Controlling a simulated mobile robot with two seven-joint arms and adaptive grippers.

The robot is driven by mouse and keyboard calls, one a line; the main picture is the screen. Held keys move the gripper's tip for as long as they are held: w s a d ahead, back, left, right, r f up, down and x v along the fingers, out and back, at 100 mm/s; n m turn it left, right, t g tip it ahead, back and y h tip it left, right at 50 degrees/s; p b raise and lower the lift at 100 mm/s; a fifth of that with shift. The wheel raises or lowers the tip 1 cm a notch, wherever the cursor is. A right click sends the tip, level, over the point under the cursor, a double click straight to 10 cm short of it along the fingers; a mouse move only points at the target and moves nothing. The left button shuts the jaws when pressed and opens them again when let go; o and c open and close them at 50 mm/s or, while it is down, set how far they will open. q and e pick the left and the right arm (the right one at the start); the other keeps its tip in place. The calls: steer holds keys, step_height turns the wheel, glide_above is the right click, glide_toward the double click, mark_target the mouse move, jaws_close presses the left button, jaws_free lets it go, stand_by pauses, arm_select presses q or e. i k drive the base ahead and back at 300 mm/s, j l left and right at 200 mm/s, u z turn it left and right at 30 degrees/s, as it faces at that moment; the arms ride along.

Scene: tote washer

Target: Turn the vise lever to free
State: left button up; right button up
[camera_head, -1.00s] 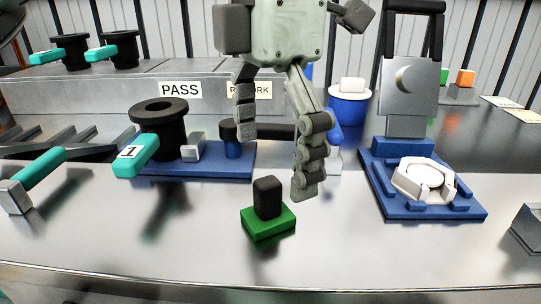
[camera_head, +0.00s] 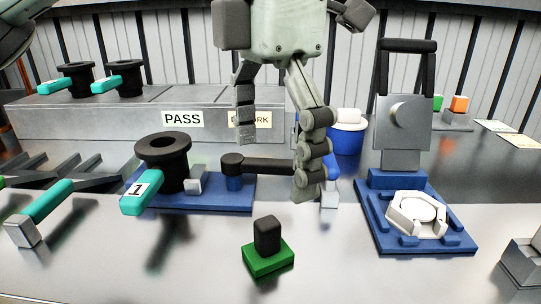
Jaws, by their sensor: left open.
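The vise has a blue base (camera_head: 218,199) and holds a black flanged part (camera_head: 162,160) with a teal handle (camera_head: 142,193) marked 1. Its black lever (camera_head: 268,165) reaches from a round pivot on a blue post toward the right. The lever's far end is hidden behind a finger of my left gripper (camera_head: 276,168). The gripper is open and points down, with one finger left of the lever's middle and the other over its right end. I cannot tell whether it touches the lever. My right gripper is not in view.
A green block with a black knob (camera_head: 268,258) stands in front. A blue fixture (camera_head: 372,205) with a white ring is at the right. A grey ledge with a PASS label (camera_head: 182,119) runs behind.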

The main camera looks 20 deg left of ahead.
mark_target(232, 165)
steer(key=k+l, duration=0.2)
steer(key=k, duration=0.3)
steer(key=k+l, duration=0.2)
steer(key=k, duration=0.25)
steer(key=k+l, duration=0.2)
steer(key=k, duration=0.3)
